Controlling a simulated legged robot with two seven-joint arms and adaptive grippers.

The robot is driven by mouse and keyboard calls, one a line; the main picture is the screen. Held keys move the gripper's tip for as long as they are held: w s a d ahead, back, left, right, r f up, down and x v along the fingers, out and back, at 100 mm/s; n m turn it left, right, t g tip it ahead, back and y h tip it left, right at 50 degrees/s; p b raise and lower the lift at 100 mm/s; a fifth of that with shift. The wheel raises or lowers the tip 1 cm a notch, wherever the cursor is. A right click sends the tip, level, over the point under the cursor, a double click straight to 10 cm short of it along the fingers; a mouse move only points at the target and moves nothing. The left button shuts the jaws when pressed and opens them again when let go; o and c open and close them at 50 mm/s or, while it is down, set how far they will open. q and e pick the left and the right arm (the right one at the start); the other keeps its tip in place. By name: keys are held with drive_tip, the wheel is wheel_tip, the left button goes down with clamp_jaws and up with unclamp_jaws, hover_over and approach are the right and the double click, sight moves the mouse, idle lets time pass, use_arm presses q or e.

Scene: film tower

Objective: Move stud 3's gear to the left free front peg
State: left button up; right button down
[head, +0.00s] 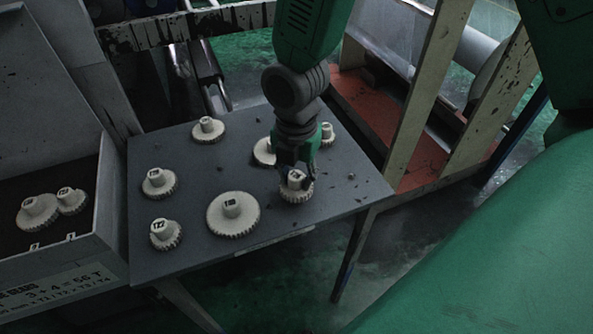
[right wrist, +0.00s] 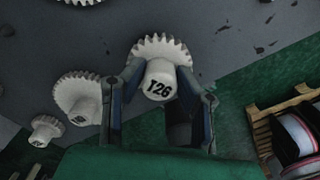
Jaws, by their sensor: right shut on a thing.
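My right gripper (head: 294,176) is shut on the hub of a cream gear (head: 297,191) at the front right of the dark tabletop. In the right wrist view the gear (right wrist: 163,60) has the mark T26 on its hub, with a finger on each side. I cannot tell whether it touches the tabletop. In the open box at the left, two gears (head: 38,211) (head: 71,200) stand side by side. In front of them two small pale upright marks (head: 35,246) (head: 71,237) look like free pegs. No stud numbers are readable. My left gripper is not in view.
Several other gears stand on the tabletop (head: 200,265), including a large one (head: 233,214) just left of the held gear and one (head: 264,152) behind it. The box's side wall (head: 112,195) rises between tabletop and box interior. A sign (head: 60,290) on its front reads 3 + 4 = 56 T.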

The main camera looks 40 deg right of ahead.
drive_tip(key=shift+d+f, duration=0.2)
drive_tip(key=shift+d, duration=0.4)
drive_tip(key=shift+d+f, duration=0.2)
drive_tip(key=shift+d, duration=0.35)
drive_tip(key=shift+a+f, duration=0.1)
drive_tip(key=shift+a, duration=0.9)
drive_tip(key=shift+s+d+f+b, duration=0.1)
drive_tip(key=shift+d+f+b, duration=0.25)
drive_tip(key=shift+d, duration=0.2)
drive_tip(key=shift+a+f, duration=0.15)
drive_tip(key=shift+f, duration=0.15)
